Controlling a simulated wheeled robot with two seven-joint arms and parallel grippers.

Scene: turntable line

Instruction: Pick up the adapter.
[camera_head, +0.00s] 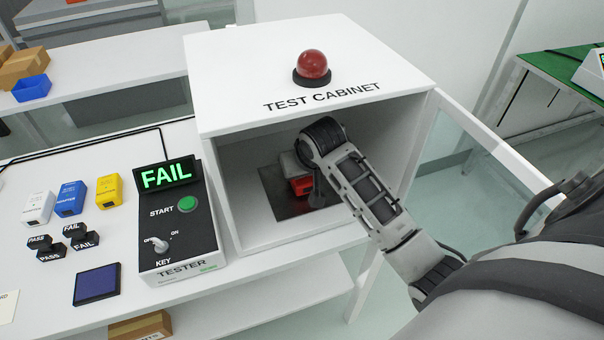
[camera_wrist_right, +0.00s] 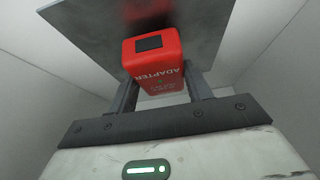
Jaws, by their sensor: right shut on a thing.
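The red adapter (camera_head: 301,186) is inside the test cabinet (camera_head: 235,205), over a dark metal plate (camera_head: 283,207). In the right wrist view the adapter (camera_wrist_right: 152,52) shows its label and a dark square on its end. My right gripper (camera_wrist_right: 160,88) has a finger on each side of it and is shut on it. In the head view my right arm reaches through the cabinet's open front, and the gripper (camera_head: 305,182) is partly hidden by the wrist. I cannot tell whether the adapter touches the plate. My left gripper is not in view.
The tester (camera_head: 178,235) left of the cabinet shows FAIL. White, blue and yellow adapters (camera_head: 70,198), black stamps (camera_head: 82,237) and a dark blue pad (camera_head: 97,284) lie further left. The cabinet's walls and roof surround my right gripper closely. A red lamp (camera_head: 312,67) tops the cabinet.

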